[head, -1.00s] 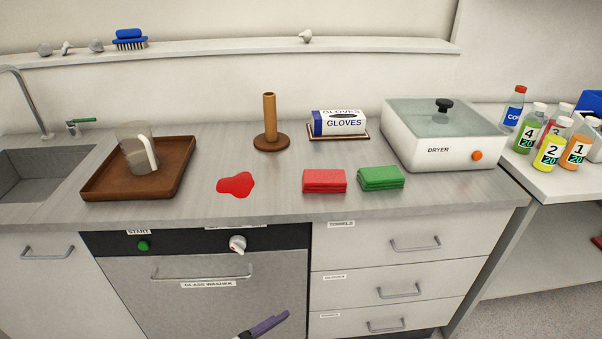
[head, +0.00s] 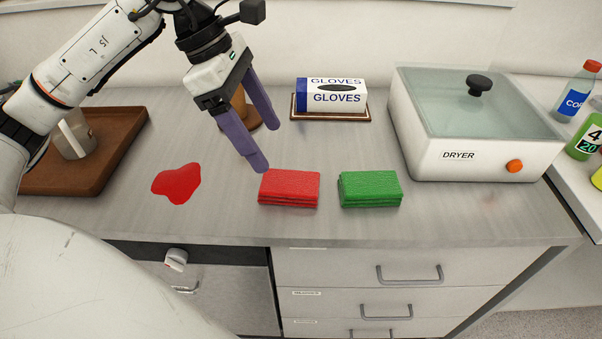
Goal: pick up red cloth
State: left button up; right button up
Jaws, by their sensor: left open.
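The red cloth (head: 289,188) lies folded on the counter in the head view, left of a folded green cloth (head: 370,189). My left gripper (head: 267,148) reaches in from the upper left with its purple fingers pointing down toward the counter. It is open and empty, and its nearer fingertip is just above and left of the red cloth in the picture. I cannot tell its exact height. My right gripper is not in view.
A red spill (head: 176,184) lies left of the cloths. A brown tray (head: 110,165) with a jug is at the left, partly behind my arm. A glove box (head: 331,97), a wooden post and the dryer (head: 470,150) stand behind. The counter's front strip is clear.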

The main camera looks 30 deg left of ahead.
aim_at(287, 181)
pick_arm(q)
jog(key=x, duration=0.6)
jog(key=p+x, duration=0.1)
jog(key=x, duration=0.2)
jog(key=shift+s+d+f, duration=0.2)
jog(key=shift+s+f, duration=0.15)
jog(key=c, duration=1.1)
jog(key=shift+r, duration=5.05)
